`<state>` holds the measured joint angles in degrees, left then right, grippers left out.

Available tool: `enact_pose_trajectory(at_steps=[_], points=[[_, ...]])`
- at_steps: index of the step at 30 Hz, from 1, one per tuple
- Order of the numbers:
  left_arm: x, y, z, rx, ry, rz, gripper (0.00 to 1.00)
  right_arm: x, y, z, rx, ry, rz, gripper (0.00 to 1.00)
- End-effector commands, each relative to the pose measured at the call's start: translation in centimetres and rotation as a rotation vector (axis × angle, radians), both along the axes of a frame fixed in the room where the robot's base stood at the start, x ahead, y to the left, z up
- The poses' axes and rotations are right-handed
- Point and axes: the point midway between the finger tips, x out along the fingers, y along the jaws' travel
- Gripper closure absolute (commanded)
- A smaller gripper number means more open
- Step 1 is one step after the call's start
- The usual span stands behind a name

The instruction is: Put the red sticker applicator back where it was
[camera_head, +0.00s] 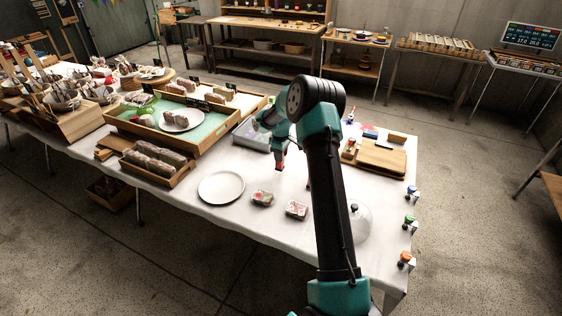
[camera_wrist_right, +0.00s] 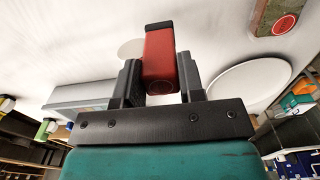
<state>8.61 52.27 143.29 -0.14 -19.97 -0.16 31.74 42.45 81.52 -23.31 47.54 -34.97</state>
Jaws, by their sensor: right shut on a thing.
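My right gripper (camera_head: 280,167) is above the white table, behind the packages and right of the white plate. In the right wrist view, its two dark fingers (camera_wrist_right: 160,85) are shut on the red sticker applicator (camera_wrist_right: 160,52), a red block with a dark end. In the head view only a small red part of the applicator shows below the fingers. Two wrapped packages (camera_head: 262,198) (camera_head: 297,209) lie on the table; the one in the right wrist view (camera_wrist_right: 277,14) bears a round red sticker. My left gripper is not in view.
A white plate (camera_head: 221,187) lies left of the packages. A grey tray (camera_head: 249,137) stands behind my gripper. A wooden board (camera_head: 381,158) lies at the right, and a glass dome (camera_head: 360,222) stands near the front. Coloured clamps (camera_head: 409,219) line the right edge.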

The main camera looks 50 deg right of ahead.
Motion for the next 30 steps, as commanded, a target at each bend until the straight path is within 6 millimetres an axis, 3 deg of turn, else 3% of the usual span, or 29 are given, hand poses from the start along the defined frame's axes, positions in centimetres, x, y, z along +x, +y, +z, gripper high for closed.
enact_pose_trajectory(at_steps=[9,18,30], points=[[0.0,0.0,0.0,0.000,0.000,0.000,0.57,0.0,0.0,-0.2,0.000,0.000,0.000,0.85],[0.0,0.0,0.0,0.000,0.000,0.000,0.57,0.0,0.0,-3.4,0.001,0.000,-0.002,0.85],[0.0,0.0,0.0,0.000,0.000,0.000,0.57,0.0,0.0,-3.8,0.000,0.000,-0.001,0.85]])
